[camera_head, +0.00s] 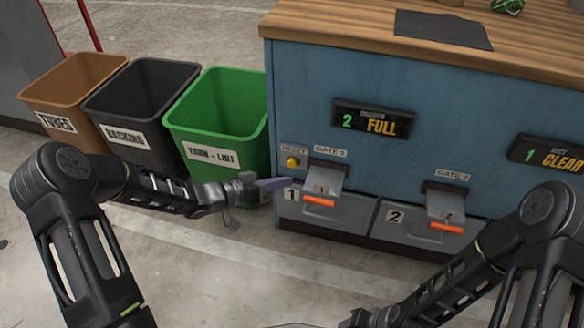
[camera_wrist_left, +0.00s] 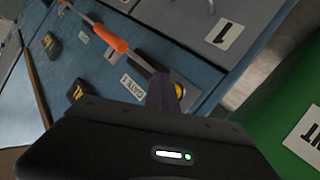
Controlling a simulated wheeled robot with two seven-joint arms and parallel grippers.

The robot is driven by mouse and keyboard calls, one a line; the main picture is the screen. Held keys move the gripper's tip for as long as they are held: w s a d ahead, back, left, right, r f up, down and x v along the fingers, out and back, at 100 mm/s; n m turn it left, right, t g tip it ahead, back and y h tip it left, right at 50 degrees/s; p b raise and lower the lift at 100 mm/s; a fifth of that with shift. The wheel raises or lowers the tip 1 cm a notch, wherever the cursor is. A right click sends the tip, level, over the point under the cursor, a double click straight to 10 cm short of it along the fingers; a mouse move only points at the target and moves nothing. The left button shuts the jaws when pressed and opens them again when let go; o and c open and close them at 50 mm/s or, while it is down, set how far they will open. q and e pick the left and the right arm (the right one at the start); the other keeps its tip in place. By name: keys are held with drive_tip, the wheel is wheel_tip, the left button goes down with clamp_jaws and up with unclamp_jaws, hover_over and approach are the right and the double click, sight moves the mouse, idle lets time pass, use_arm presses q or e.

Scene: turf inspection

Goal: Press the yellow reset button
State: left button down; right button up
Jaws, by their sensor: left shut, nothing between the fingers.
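The yellow reset button (camera_head: 292,161) is on the blue cabinet front, under a small RESET label and left of the GATE 1 label. My left gripper (camera_head: 284,183) is shut and empty. In the head view its purple fingertips are just below and slightly left of the button. In the left wrist view the shut fingers (camera_wrist_left: 160,92) partly overlap the yellow button (camera_wrist_left: 179,90), which shows at their right edge. I cannot tell whether they touch it. My right gripper (camera_head: 357,318) shows only in part at the bottom edge; its fingers are unclear.
The GATE 1 lever (camera_head: 322,188) with an orange handle sits close right of my left fingertips. The GATE 2 lever (camera_head: 446,206) is further right. A green bin (camera_head: 222,120), a black bin (camera_head: 140,100) and a brown bin (camera_head: 70,90) stand to the left.

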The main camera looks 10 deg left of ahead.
sight(293, 163)
use_arm(q)
drive_tip(key=shift+w+d, duration=0.1)
drive_tip(key=shift+w, duration=1.3)
drive_tip(key=shift+w, duration=0.1)
idle(0.9)
drive_tip(key=shift+w+p, duration=0.3)
drive_tip(key=shift+p, duration=0.05)
drive_tip(key=shift+w, duration=0.6)
idle(0.6)
drive_tip(key=shift+s, duration=0.1)
drive_tip(key=shift+s+p, duration=0.45)
drive_tip(key=shift+s, duration=0.45)
drive_tip(key=shift+s, duration=0.15)
